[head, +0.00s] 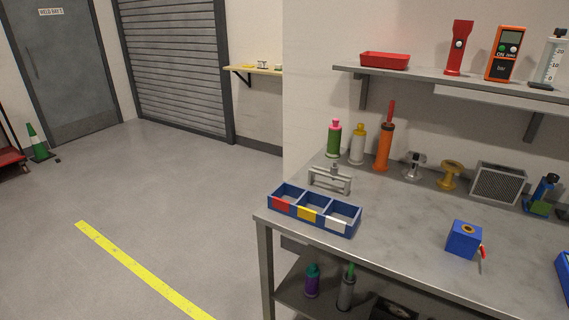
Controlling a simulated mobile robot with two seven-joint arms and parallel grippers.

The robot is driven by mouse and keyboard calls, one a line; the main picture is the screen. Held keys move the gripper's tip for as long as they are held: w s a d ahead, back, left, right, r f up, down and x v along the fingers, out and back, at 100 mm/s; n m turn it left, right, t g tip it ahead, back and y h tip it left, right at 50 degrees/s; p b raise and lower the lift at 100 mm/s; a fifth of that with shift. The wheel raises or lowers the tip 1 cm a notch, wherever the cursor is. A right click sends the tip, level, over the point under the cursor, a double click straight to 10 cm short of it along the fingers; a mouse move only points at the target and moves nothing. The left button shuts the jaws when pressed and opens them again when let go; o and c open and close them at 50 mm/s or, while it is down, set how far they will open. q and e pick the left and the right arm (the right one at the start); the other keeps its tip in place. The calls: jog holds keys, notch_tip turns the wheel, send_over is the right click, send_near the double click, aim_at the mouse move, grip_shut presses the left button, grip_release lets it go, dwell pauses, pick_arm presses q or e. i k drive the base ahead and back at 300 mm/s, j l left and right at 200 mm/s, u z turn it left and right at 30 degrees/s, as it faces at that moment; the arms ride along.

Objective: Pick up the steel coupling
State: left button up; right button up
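A small silver metal piece (413,165) with flanged ends stands near the back of the workbench (390,212) in the head view. It may be the steel coupling, but it is too small to be sure. A yellow spool-shaped piece (450,174) stands just to its right. A grey metal frame-like fixture (330,179) stands at the bench's left, behind the tray. Neither of my grippers is in view.
A blue tray (314,213) with three compartments sits at the bench's left front edge. A blue block with a red lever (464,240) stands at right. Several bottles and an orange tool (383,148) line the back. The bench middle is clear; a wall shelf (430,85) hangs above.

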aim_at(334, 168)
jog(key=i+j+u, duration=0.15)
jog(key=u, duration=0.25)
jog(key=i+j+u, duration=0.15)
jog(key=u, duration=0.2)
jog(key=i+u, duration=0.25)
jog(key=u, duration=0.15)
jog(key=i+j+u, duration=0.2)
jog(key=i+u, duration=0.7)
jog(key=i+z, duration=0.3)
jog(key=i, duration=0.3)
jog(key=i+j+z, duration=0.3)
jog(key=i, duration=0.3)
jog(key=i+z, duration=0.15)
jog(key=z, duration=0.3)
jog(key=i+z, duration=0.2)
jog(key=z, duration=0.2)
jog(key=i+z, duration=0.2)
jog(key=z, duration=0.25)
jog(key=i+z, duration=0.15)
jog(key=z, duration=0.3)
jog(key=i+z, duration=0.1)
jog(key=z, duration=0.3)
jog(key=i+j+z, duration=0.1)
jog(key=z, duration=0.35)
